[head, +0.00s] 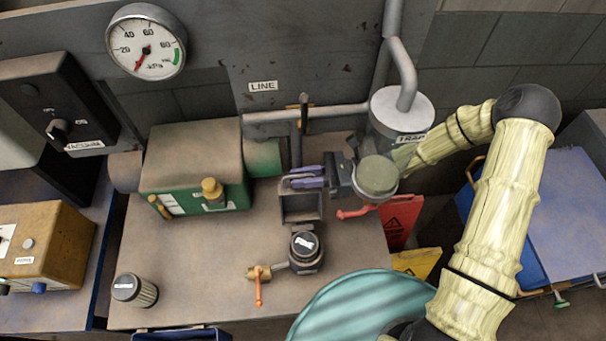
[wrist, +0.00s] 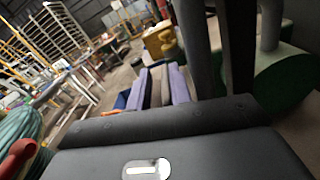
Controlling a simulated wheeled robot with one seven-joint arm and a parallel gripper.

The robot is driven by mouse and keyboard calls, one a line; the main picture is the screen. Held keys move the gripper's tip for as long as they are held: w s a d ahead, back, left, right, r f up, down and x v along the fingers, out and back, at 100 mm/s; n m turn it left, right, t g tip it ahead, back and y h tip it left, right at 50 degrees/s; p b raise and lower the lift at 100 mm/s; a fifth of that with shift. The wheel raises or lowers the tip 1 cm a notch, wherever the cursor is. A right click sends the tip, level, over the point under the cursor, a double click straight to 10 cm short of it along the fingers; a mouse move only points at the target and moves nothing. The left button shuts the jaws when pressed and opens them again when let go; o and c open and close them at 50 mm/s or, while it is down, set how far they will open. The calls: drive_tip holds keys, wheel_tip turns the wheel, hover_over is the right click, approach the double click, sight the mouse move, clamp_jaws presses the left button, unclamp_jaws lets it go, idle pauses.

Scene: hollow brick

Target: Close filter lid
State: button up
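A small grey, square, open-faced box (head: 301,207), which looks like the filter housing, stands on the bench left of my gripper's body. My gripper (head: 304,177) reaches left across its upper edge with two purple fingers. The fingers lie close together, one behind the other in the head view. In the wrist view the purple fingers (wrist: 161,87) have a narrow grey-brown strip between them. I cannot tell whether that strip is a gripped lid edge or background. The lid's outline is not clear, as the fingers cover the box's upper edge.
A black-capped canister (head: 305,251) with an orange-handled valve (head: 259,286) stands in front of the box. A green motor (head: 196,168) is to the left. Pipes and a trap vessel (head: 401,113) stand behind. A filter cartridge (head: 134,290) stands front left. The bench's middle left is clear.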

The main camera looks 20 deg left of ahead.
drive_tip(key=shift+o, duration=0.6)
drive_tip(key=shift+s, duration=0.1)
drive_tip(key=shift+w+a+f+b, duration=0.15)
drive_tip(key=shift+w+f+b, duration=0.15)
drive_tip(key=shift+b, duration=0.05)
drive_tip(key=w+a+b+v, duration=0.1)
drive_tip(key=b+v, duration=0.3)
drive_tip(key=v, duration=1.3)
drive_tip(key=s+d+f+n+t+h+p, duration=0.2)
drive_tip(key=s+d+n+t+h, duration=0.1)
drive_tip(key=s+d+n+h, duration=0.5)
drive_tip(key=d+r+n+t+h+p, duration=0.3)
drive_tip(key=d+r+t+h, duration=0.3)
drive_tip(key=r, duration=0.4)
drive_tip(key=d+n+h, duration=0.1)
drive_tip(key=d, duration=0.1)
drive_tip(key=shift+w+d+n+t+p, duration=0.15)
drive_tip(key=shift+d+n+t+p, duration=0.15)
drive_tip(key=shift+n+p, duration=0.1)
